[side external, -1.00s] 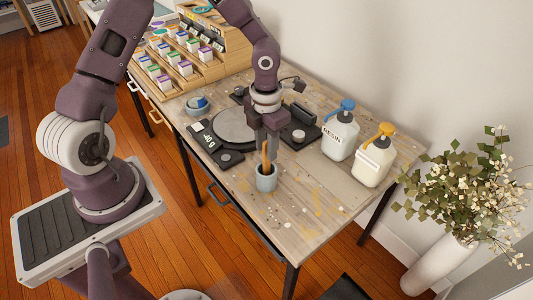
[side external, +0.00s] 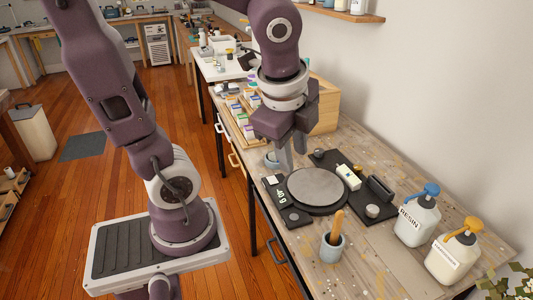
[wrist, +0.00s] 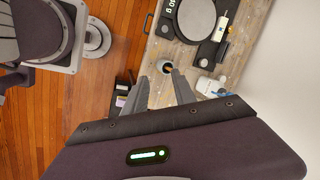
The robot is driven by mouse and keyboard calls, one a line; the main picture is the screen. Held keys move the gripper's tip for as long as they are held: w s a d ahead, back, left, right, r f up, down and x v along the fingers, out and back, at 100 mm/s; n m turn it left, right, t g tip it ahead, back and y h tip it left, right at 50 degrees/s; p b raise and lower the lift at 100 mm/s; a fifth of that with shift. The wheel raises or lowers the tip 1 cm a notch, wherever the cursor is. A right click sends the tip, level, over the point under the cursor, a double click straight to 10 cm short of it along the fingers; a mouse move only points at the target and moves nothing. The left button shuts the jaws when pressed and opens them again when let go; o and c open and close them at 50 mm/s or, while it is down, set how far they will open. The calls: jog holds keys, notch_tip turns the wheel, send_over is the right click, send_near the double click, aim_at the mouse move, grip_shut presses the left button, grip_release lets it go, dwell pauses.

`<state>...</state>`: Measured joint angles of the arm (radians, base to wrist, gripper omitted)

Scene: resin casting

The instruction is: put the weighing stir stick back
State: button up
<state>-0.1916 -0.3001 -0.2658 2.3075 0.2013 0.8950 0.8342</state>
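The wooden stir stick (side external: 339,222) stands tilted in a small grey cup (side external: 332,250) on the workbench, in front of the scale (side external: 317,187). The cup also shows in the wrist view (wrist: 165,67), beyond the fingertips; the stick is hard to make out there. My gripper (side external: 291,154) is above the bench, behind and left of the cup in the side view, apart from the stick. In the wrist view the fingers (wrist: 160,76) stand apart with nothing between them.
The resin bottle (side external: 417,222) and a bottle with an orange pump (side external: 455,257) stand right of the cup. A black tray (side external: 375,195) with small items lies beside the scale. A rack of small boxes (side external: 240,110) stands at the back. Bare bench surrounds the cup.

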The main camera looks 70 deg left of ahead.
jog(key=s+d+r+n+t+h, duration=0.2)
jog(key=s+n, duration=0.4)
jog(key=n, duration=0.5)
jog(key=shift+s+d+r+n+t, duration=0.2)
jog(key=shift+s+r+n+t, duration=0.1)
jog(key=shift+t, duration=0.1)
